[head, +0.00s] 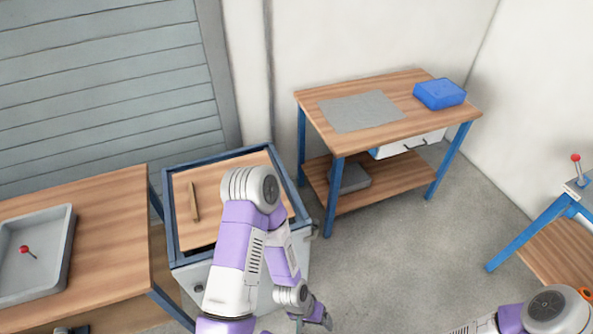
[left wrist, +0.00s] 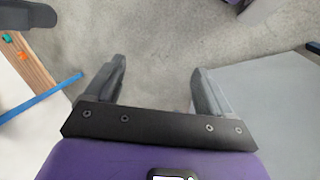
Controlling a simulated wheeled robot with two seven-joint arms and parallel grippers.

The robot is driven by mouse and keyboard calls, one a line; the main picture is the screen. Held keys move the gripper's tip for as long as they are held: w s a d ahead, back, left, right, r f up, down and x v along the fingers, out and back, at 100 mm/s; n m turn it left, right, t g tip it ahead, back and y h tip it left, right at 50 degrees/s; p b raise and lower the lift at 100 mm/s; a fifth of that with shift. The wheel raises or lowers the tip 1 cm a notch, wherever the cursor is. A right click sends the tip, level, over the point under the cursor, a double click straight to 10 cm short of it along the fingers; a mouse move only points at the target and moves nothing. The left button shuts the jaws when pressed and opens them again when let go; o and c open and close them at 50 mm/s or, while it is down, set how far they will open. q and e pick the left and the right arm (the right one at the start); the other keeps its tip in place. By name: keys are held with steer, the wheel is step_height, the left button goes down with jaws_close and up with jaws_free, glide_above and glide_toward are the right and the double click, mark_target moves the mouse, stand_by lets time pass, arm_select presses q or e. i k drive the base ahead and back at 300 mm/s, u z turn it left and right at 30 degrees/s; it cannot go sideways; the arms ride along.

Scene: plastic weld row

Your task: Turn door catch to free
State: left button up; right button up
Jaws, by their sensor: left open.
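A grey cabinet (head: 213,262) with a blue-framed wooden top stands left of centre in the head view. A small dark round fitting (head: 198,289) shows on its front, and a small metal piece (head: 314,231) sticks out at its right side. I cannot tell which of these, if either, is the door catch. My left gripper (head: 314,318) is low, at the bottom of the head view, to the right of the cabinet. In the left wrist view, its two fingers (left wrist: 160,85) are apart with only floor between them. My right gripper is out of view.
A bench with a grey tray (head: 68,245) stands at the left. A workbench with a blue box (head: 439,94) stands behind. A blue-legged table (head: 530,232) is at the right. A grey panel (left wrist: 270,115) lies right of the left gripper; the floor (head: 390,240) between is clear.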

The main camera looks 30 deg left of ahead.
mark_target(198, 288)
steer(key=u, duration=1.55)
steer(key=k, duration=1.55)
steer(key=u, duration=1.15)
steer(key=i, duration=1.05)
